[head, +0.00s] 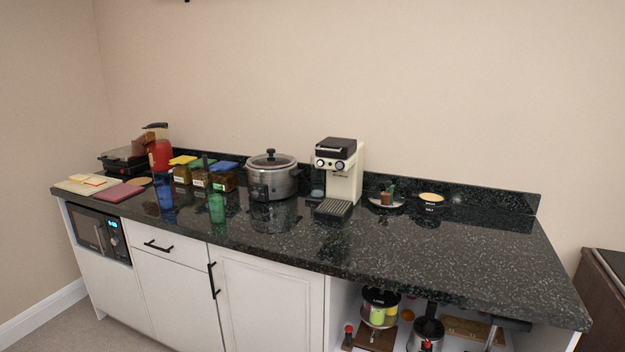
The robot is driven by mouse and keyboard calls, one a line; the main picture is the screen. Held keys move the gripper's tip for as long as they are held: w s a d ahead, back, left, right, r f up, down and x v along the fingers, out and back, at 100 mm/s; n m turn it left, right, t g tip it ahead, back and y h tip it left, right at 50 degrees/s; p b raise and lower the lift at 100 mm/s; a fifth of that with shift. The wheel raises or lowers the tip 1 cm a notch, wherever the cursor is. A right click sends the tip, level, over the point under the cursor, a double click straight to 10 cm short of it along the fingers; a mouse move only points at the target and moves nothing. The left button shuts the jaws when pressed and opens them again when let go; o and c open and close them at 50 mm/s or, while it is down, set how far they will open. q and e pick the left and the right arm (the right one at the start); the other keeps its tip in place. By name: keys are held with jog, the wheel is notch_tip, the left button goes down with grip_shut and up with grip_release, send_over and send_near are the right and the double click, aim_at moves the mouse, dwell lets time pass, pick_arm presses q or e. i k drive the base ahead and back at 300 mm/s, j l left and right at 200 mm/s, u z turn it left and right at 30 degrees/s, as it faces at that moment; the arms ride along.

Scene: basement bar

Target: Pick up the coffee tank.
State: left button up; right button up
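A cream and black coffee machine (340,172) stands upright on the dark speckled counter, against the back ledge. Its black drip tray (333,209) faces the front. I cannot tell for sure which thing is the coffee tank. Several clear jars with coloured lids, one of them yellow (182,172), stand left of the steel cooker. Neither of my grippers shows in the head view.
A steel cooker (271,177) stands left of the coffee machine. A blue cup (164,192) and a green cup (216,207) are near the front edge. A plate (387,202) and a small bowl (431,200) sit right. The counter's right front (480,255) is clear.

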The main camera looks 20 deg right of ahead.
aim_at(318, 176)
jog(key=z, duration=0.9)
